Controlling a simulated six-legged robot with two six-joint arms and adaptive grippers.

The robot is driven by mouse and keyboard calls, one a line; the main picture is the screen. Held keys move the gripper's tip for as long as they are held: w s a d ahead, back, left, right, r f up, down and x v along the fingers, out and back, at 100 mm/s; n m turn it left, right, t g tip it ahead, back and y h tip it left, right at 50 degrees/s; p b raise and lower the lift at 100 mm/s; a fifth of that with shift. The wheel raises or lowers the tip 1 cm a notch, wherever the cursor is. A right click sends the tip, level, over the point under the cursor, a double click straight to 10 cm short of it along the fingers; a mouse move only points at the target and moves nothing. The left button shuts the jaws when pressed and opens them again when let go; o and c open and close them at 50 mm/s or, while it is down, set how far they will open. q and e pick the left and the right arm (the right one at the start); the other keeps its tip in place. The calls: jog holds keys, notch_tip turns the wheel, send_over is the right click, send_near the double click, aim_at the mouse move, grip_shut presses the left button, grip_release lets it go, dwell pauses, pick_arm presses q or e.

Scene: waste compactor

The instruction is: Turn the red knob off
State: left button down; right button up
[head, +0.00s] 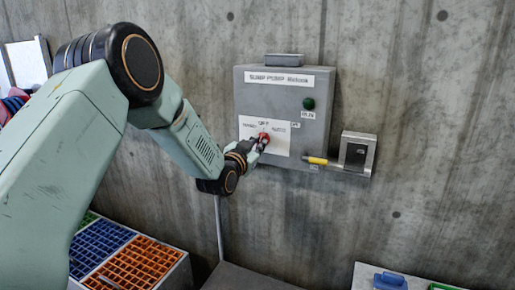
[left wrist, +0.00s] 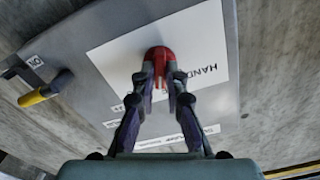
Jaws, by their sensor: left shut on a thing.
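The red knob (head: 264,138) sits on a white label plate (head: 279,148) on the front of a grey control box (head: 253,87) marked "SUMP PUMP". My left gripper (head: 258,145) reaches the knob from the lower left. In the left wrist view the red knob (left wrist: 160,56) lies between the fingertips of my left gripper (left wrist: 160,78), which are shut on it. The word "HAND" reads on the plate beside it. The fingers hide part of the knob and label, so its exact pointing is unclear. My right gripper is not in view.
A green light (head: 309,104) is at the box's upper right. A yellow-and-black handle (head: 317,161) sticks out at its lower right, near a small wall box (head: 356,153). Blue (head: 98,247) and orange (head: 138,264) crates stand at lower left. Concrete wall surrounds the box.

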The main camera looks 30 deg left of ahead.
pick_arm(q)
jog(key=shift+s+f+n+b, duration=0.15)
jog(key=shift+n+b, duration=0.2)
jog(key=shift+n, duration=0.6)
jog(key=shift+w+f+n+b, duration=0.15)
jog(key=shift+n+b, duration=0.15)
jog(key=shift+n, duration=0.65)
jog(key=shift+s, duration=0.1)
jog(key=c, duration=1.4)
grip_release()
jog(key=shift+r, duration=0.1)
jog(key=shift+r, duration=0.1)
jog(key=s, duration=1.2)
jog(key=shift+d, duration=0.35)
jog(key=shift+w, duration=0.1)
